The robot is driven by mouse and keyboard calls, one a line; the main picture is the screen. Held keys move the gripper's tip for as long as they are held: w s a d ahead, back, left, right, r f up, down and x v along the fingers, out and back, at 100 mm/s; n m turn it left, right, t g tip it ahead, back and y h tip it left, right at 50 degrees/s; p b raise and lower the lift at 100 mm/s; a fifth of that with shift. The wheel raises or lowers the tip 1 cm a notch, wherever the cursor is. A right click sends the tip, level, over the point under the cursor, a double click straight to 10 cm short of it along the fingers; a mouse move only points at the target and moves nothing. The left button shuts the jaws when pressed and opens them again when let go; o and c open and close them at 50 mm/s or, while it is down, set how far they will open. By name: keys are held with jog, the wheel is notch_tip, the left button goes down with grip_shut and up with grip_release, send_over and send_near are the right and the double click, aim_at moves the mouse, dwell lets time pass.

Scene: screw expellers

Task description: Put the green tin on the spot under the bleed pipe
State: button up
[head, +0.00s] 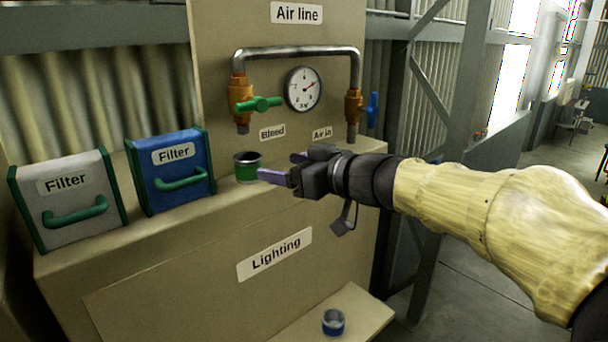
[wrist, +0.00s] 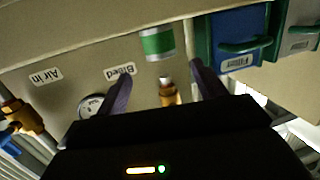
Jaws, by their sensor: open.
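The green tin (head: 246,172) stands upright on the ledge, below the open end of the bleed pipe (head: 242,127) in the head view. The spot itself cannot be made out. The tin also shows in the wrist view (wrist: 157,43), just beyond and between my fingertips. My gripper (head: 284,167) is open and empty, to the right of the tin with its fingers pointing at it. In the wrist view its two purple fingers (wrist: 162,72) are spread wide, and the tin appears clear of them. The bleed valve has a green handle (head: 262,104).
A blue filter box (head: 170,172) and a grey filter box (head: 68,199) stand left of the tin. The gauge (head: 304,89) and the air-in valve with a blue handle (head: 371,109) are on the panel. A blue tin (head: 333,322) sits on the lower shelf (head: 365,318).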

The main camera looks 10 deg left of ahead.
jog(key=v, duration=0.3)
jog(key=shift+s+d+b, duration=0.1)
jog(key=shift+d+b, duration=0.1)
jog(key=shift+b, duration=0.1)
dwell(0.5)
jog(key=w+d+f+m+t+h, duration=0.2)
jog(key=d+f+m+h, duration=0.35)
jog(key=d+f, duration=0.35)
jog(key=w+d+f+m+t+h, duration=0.2)
jog(key=d+f+m+h, duration=0.2)
jog(key=d+f+h, duration=0.35)
jog(key=s+d+f+g, duration=0.2)
jog(key=s+f+g, duration=0.1)
jog(key=s+f, duration=0.3)
jog(key=s+d+f+m+g, duration=0.1)
jog(key=s+d+f+g, duration=0.1)
jog(key=s+f, duration=0.4)
jog(key=s+d+f+m+g+h, duration=0.1)
jog(key=s+d+f+g, duration=0.1)
jog(key=s+f+g, duration=0.2)
notch_tip(320, 180, down, 3)
jog(key=shift+s+d+g, duration=0.3)
jog(key=shift+s+d, duration=0.1)
jog(key=shift+s, duration=0.7)
jog(key=shift+w+m, duration=0.1)
jog(key=shift+m, duration=0.15)
